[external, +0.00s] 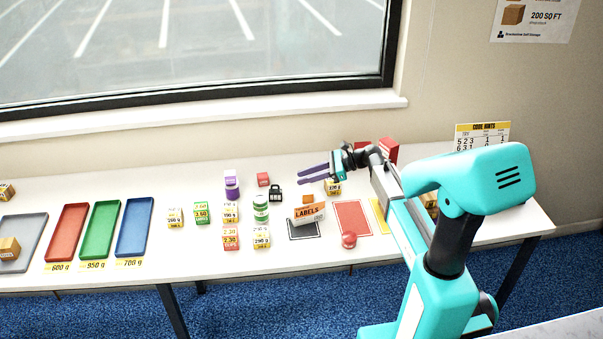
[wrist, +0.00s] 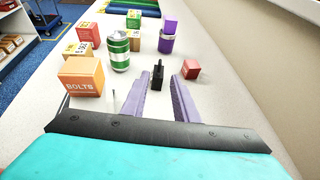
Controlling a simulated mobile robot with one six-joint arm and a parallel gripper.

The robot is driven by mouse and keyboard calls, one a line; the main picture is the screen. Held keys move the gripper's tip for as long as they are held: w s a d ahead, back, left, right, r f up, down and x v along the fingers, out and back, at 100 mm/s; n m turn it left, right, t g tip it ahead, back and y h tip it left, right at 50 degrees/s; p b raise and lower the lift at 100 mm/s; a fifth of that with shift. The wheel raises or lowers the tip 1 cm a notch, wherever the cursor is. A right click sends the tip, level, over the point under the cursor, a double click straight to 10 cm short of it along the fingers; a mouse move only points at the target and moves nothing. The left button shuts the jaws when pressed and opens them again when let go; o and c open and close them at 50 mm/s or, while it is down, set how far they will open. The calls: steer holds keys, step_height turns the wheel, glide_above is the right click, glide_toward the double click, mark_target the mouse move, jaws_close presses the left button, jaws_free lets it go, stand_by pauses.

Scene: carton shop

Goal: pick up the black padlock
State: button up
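The black padlock (external: 275,193) stands on the white table, left of my gripper in the external view. In the wrist view the padlock (wrist: 157,78) stands upright ahead, in line with the gap between my fingers. My gripper (external: 300,175) is open, with its two purple fingers pointing toward the padlock. The fingers look empty. The padlock appears just beyond the fingertips, and I see no contact.
A small red box (wrist: 192,69) sits close right of the padlock in the wrist view. A green can (wrist: 119,52) and an orange bolts box (wrist: 82,80) stand to the left. A purple jar (wrist: 166,43) is behind. Coloured trays (external: 102,230) lie farther along the table.

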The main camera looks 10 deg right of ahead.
mark_target(276, 195)
steer(key=shift+p+x, duration=0.4)
steer(key=shift+x, duration=3.1)
steer(key=shift+p+x, duration=0.65)
steer(key=shift+x, duration=1.95)
steer(key=shift+r, duration=0.1)
jaws_close()
